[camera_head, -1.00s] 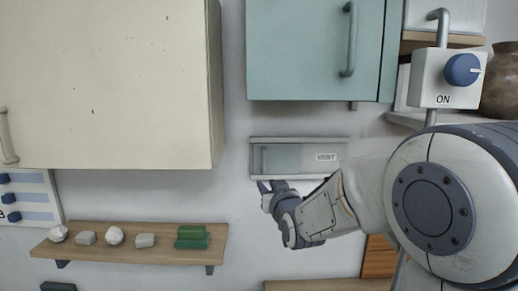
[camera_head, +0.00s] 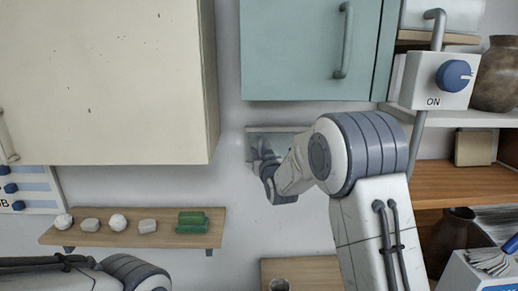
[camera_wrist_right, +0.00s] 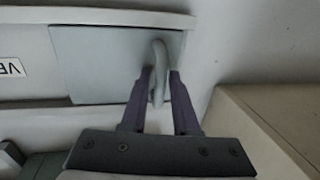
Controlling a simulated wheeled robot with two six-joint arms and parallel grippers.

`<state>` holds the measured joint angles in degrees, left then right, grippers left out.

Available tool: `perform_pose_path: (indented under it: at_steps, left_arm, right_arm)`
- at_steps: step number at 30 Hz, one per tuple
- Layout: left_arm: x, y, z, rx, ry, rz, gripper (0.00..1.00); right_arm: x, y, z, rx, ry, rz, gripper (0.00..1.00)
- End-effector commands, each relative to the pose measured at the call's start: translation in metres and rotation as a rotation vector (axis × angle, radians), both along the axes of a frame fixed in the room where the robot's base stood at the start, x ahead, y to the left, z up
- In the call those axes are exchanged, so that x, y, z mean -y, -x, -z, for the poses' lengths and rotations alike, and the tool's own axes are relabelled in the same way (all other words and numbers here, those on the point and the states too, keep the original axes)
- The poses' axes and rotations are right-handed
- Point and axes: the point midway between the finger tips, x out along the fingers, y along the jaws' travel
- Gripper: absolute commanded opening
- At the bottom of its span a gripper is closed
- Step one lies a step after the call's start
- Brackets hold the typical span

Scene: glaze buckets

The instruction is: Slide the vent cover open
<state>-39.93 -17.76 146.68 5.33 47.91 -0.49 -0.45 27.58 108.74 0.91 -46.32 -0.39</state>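The vent cover (camera_wrist_right: 100,62) is a pale grey-blue plate in a light frame on the wall. Its upright grey handle (camera_wrist_right: 158,72) stands out near one end. In the head view the vent (camera_head: 285,134) is under the teal cabinet, and my right arm hides much of it. My right gripper (camera_wrist_right: 160,76) has one dark finger on each side of the handle, with a narrow gap showing; it also shows at the vent's left end in the head view (camera_head: 260,163). Part of a label reading "VE" (camera_wrist_right: 12,68) shows beside the cover. My left gripper is out of view.
The cream cabinet (camera_head: 100,80) juts out left of the vent, and the teal cabinet (camera_head: 300,50) hangs above it. A wooden shelf (camera_head: 135,236) with pale lumps and green blocks (camera_head: 192,222) is below left. A switch box (camera_head: 436,80) marked ON is at right.

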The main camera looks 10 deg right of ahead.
Motion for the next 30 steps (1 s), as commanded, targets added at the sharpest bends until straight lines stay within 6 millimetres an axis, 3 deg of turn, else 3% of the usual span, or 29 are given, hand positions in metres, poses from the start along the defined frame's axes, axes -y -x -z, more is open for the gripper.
perform_pose_path:
  at_steps: [7, 8, 9, 10, 30]
  left_arm:
    - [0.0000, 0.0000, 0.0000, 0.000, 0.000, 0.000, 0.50]
    - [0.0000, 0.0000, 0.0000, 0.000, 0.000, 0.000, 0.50]
    - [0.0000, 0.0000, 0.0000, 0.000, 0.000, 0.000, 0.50]
    - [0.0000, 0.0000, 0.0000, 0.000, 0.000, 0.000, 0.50]
    - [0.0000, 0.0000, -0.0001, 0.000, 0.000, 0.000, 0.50]
  right_arm:
    - [0.0000, -0.0007, 0.0002, 0.000, 0.000, 0.000, 0.28]
    - [0.0000, -0.0007, 0.0002, 0.000, 0.000, 0.000, 0.21]
    - [0.0000, -0.0007, 0.0002, 0.000, 0.000, 0.000, 0.06]
    - [0.0000, -0.0006, 0.0002, 0.000, 0.000, 0.000, 0.00]
    - [-0.0001, -0.0004, 0.0002, 0.000, 0.000, 0.000, 0.00]
